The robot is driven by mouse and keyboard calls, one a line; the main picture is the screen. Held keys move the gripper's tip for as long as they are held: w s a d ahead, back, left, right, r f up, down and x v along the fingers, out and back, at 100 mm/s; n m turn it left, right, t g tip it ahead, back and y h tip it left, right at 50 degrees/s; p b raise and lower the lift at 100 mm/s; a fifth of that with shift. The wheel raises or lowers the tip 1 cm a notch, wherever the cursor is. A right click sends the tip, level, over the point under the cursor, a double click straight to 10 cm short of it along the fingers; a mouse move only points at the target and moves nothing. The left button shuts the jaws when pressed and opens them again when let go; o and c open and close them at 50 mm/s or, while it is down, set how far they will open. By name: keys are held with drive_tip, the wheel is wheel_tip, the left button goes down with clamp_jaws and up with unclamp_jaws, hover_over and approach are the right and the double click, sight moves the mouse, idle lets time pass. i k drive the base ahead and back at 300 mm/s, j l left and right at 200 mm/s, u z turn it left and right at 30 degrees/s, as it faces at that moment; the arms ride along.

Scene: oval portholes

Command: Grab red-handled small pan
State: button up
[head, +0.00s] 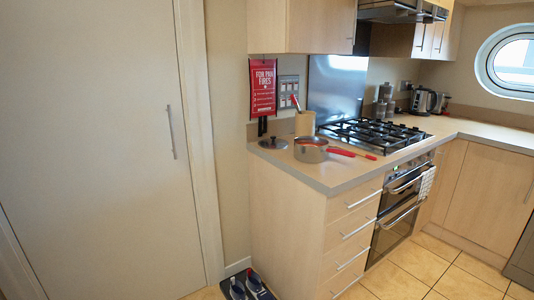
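The small pan (311,153) is silver-grey with a reddish inside or rim. It stands upright on the wooden counter (284,161), near its front edge and left of the gas hob (372,134). Its red handle (341,152) points to the right. A small red piece shows just past the handle's end; I cannot tell whether it is part of the handle. My gripper is not in view.
A dark round lid (273,143) lies left of the pan. A tan utensil pot (304,123) stands behind it. Wall cupboards (307,27) hang above. Shoes (245,288) lie on the floor by the drawers. Tiled floor (415,266) is clear before the oven.

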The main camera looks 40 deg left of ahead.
sight(307, 149)
drive_tip(key=u, duration=1.3)
drive_tip(key=i+l, duration=0.25)
drive_tip(key=i, duration=0.2)
drive_tip(key=i+l, duration=0.3)
drive_tip(key=i, duration=0.15)
drive_tip(key=i+l, duration=0.25)
drive_tip(key=i, duration=0.2)
drive_tip(key=i+j, duration=0.1)
drive_tip(key=j, duration=0.2)
